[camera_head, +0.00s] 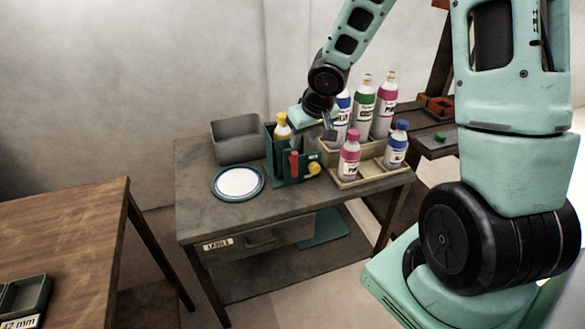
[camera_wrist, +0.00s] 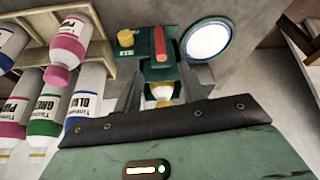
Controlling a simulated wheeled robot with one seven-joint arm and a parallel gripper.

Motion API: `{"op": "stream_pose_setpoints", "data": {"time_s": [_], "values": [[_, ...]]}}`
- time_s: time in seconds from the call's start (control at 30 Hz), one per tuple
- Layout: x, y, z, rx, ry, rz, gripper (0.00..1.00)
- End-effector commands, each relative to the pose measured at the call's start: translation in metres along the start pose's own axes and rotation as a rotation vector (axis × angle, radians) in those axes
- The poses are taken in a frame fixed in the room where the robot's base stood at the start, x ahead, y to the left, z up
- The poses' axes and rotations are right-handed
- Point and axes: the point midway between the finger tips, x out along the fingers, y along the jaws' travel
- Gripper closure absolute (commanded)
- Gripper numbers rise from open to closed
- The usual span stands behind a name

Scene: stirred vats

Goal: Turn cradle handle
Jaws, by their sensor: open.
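The dark green cradle (camera_head: 284,168) stands on the grey workbench. Its red handle (camera_head: 293,163) points upright on the front face, beside a yellow knob (camera_head: 314,168). A bottle with a yellow cap (camera_head: 282,127) sits in the cradle. In the wrist view the red handle (camera_wrist: 160,42) and yellow knob (camera_wrist: 126,38) show beyond the yellow cap (camera_wrist: 162,92). My gripper (camera_head: 314,136) is open and empty, above and just behind the cradle, apart from the handle. Its fingers (camera_wrist: 160,88) show on both sides of the bottle's cap; whether they touch it I cannot tell.
A blue-rimmed white plate (camera_head: 238,182) lies left of the cradle, with a grey bin (camera_head: 238,139) behind it. A beige tray (camera_head: 376,170) with several capped bottles stands close on the right. The front strip of the workbench (camera_head: 290,205) is clear.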

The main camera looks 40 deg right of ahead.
Motion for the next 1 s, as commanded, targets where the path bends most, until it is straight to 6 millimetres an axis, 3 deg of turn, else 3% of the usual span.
{"op": "stream_pose_setpoints", "data": {"time_s": [0.03,0.1,0.5,0.7,1.0], "values": [[0.018,-0.001,0.003,-0.004,-0.002,-0.001,0.59],[0.033,-0.001,0.003,-0.004,-0.001,-0.002,0.59],[0.107,-0.001,0.002,-0.004,-0.001,0.0,0.59],[0.124,-0.001,0.0,-0.002,0.0,0.0,0.59],[0.126,0.0,0.0,-0.001,0.001,0.0,0.59]]}}
